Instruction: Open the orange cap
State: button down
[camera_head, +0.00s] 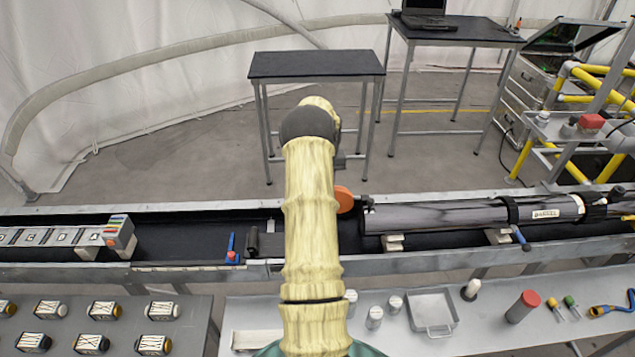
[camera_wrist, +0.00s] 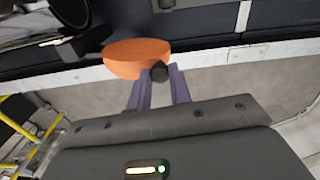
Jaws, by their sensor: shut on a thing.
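The orange cap (camera_head: 344,199) is at the left end of the long black barrel (camera_head: 440,217), partly behind my arm in the head view. It looks turned out from the barrel's end there, but its exact angle is unclear. A small black knob shows at the cap's edge. In the wrist view the cap (camera_wrist: 132,58) is a half-round orange shape, and the black knob (camera_wrist: 159,71) is at its right edge. My gripper (camera_wrist: 159,82) has its two purple fingers shut on this knob. My arm hides the gripper in the head view.
The barrel lies on supports in a long black trough (camera_head: 190,222). A blue clamp (camera_head: 231,250) stands left of my arm. In front is a bench with a metal tray (camera_head: 433,309) and a red-topped cylinder (camera_head: 523,306). A dark table (camera_head: 316,64) stands behind.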

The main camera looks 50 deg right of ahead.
dwell(0.4)
jog(key=c, duration=1.3)
grip_release()
jog(key=shift+r, duration=0.2)
notch_tip(320, 180, up, 17)
jog(key=b, duration=0.3)
